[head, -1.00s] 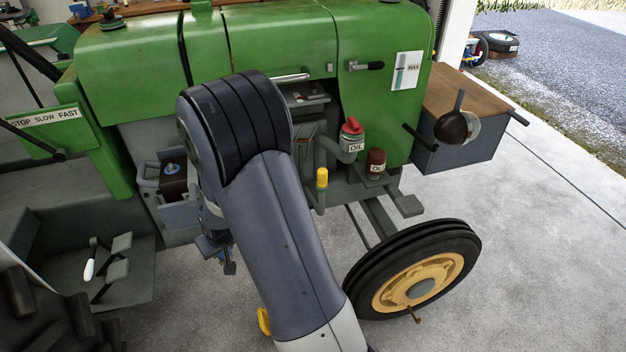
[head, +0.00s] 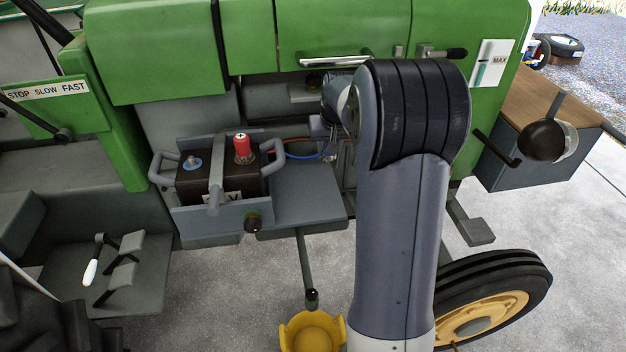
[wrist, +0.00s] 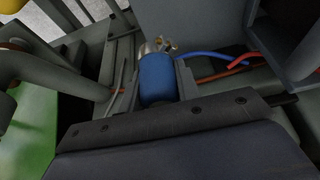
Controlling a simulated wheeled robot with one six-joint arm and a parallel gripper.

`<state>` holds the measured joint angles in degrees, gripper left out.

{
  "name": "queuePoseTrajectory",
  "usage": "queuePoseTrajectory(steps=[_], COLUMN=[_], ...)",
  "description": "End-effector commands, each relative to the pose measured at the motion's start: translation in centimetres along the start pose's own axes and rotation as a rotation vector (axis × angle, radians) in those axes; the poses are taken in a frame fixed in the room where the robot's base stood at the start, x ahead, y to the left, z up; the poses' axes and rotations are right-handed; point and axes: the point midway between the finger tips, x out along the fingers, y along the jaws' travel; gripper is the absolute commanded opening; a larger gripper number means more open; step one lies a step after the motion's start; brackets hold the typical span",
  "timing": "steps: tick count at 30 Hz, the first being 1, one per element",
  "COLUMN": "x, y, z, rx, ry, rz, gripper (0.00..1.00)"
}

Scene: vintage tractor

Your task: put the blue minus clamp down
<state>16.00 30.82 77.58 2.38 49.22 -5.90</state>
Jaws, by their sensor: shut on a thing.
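The blue minus clamp (wrist: 157,80) is between my gripper's fingers (wrist: 160,77) in the wrist view, with its metal end pointing away. My gripper is shut on it. A blue cable (wrist: 205,56) shows beside it. In the head view my arm hides most of my gripper and the clamp, to the right of the battery. The battery (head: 222,188) sits in a grey tray (head: 225,218). Its left post has a blue top (head: 193,164), and a red cap or clamp (head: 242,149) is on the other post.
A flat grey shelf (head: 305,197) beside the battery is clear. A hold-down bar (head: 215,180) crosses the battery. The green hood (head: 330,35) is above. A red cable (wrist: 245,60) lies near the blue one. A yellow seat-like thing (head: 312,332) is below.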

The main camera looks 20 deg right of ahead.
Motion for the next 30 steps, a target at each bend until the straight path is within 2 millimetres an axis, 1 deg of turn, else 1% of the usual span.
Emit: queuePoseTrajectory(steps=[2,4,9,12,17,24,30], x=[0.1,0.7,3.7,5.0,6.1,9.0,9.1], y=[0.2,0.3,0.2,0.2,0.2,0.2,0.2], z=[0.0,0.3,1.5,2.0,2.5,3.7,3.7], rx=[0.002,0.003,0.004,0.003,0.003,0.003,0.003], ry=[0.000,-0.002,-0.004,-0.002,-0.001,-0.002,0.001], rz=[0.001,0.001,0.001,0.001,0.001,0.001,0.001], gripper=[0.00,0.00,0.00,0.00,0.00,0.00,0.00])
